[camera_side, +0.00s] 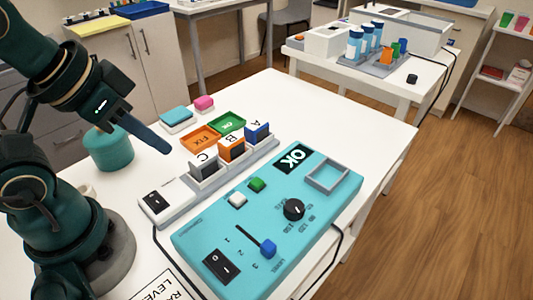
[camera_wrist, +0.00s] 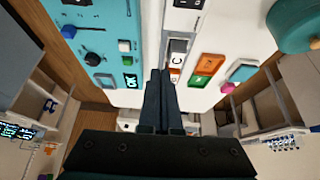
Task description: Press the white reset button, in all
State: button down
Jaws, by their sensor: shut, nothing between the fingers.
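The white reset button (camera_side: 237,200) sits on the turquoise control panel (camera_side: 195,238), beside the green button (camera_side: 257,184). In the wrist view the white button (camera_wrist: 124,31) is at the upper left, with the green button (camera_wrist: 124,46) just below it. My gripper (camera_side: 166,150) is shut and empty. It is above the table, to the upper left of the panel in the side view, apart from the white button. In the wrist view my gripper (camera_wrist: 160,75) points toward the row of lettered blocks.
The panel also carries a black knob (camera_side: 293,210), a blue slider (camera_side: 268,249) and a black rocker switch (camera_side: 221,265). Lettered blocks A, B and C stand in a grey rack (camera_side: 267,152).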

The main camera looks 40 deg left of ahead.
dwell(0.8)
jog(key=m+t+y, duration=0.1)
jog(key=m+t, duration=0.1)
jog(key=m, duration=2.3)
send_over(236, 201)
jog(key=shift+r, duration=0.15)
jog(key=shift+f, duration=4.4)
